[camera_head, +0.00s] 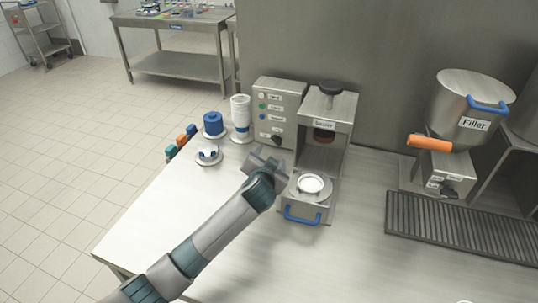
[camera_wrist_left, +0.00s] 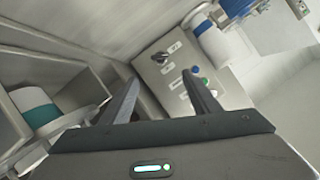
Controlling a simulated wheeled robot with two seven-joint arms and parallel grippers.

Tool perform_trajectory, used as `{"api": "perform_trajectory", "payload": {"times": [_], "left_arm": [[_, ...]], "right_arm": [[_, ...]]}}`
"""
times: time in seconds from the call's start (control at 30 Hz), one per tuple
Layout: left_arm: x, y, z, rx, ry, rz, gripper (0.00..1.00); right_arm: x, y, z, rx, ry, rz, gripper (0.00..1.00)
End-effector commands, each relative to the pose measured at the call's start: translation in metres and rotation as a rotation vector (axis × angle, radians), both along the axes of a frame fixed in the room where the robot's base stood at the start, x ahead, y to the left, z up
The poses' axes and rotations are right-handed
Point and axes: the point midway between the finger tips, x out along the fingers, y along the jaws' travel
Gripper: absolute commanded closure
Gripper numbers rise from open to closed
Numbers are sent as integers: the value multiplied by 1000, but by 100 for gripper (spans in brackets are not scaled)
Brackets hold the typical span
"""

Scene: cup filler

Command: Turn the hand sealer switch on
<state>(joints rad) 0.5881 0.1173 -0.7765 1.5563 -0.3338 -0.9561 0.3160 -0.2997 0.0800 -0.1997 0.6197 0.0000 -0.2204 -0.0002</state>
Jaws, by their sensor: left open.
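The hand sealer (camera_head: 328,125) is a steel press with a black top knob, a blue-handled drawer and a control box (camera_head: 290,88) at its left. The box face has several labels, coloured buttons and a black rotary switch (camera_head: 277,138) low down. In the left wrist view the switch (camera_wrist_left: 160,58) shows just beyond the fingertips, with the buttons to its right. My left gripper (camera_head: 268,158) is open and empty, in front of the lower part of the box. In the wrist view its fingers (camera_wrist_left: 160,78) are spread and apart from the switch. The right gripper is not in view.
A white cup (camera_head: 311,184) sits in the sealer drawer. Stacked white cups (camera_head: 240,112) and a blue holder (camera_head: 213,124) stand left of the box. The filler (camera_head: 474,108) with an orange handle (camera_head: 429,142) and a drain grate (camera_head: 460,225) are at right. The front table is clear.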

Motion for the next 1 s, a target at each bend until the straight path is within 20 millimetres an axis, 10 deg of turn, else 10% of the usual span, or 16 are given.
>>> {"api": "perform_trajectory", "payload": {"times": [0.67,0.8,1.0], "left_arm": [[-29,4,10,1,0,1,44],[-29,4,10,1,0,1,70],[-28,8,9,6,1,4,72]], "right_arm": [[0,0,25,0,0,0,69],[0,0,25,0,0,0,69],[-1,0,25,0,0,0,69]]}}
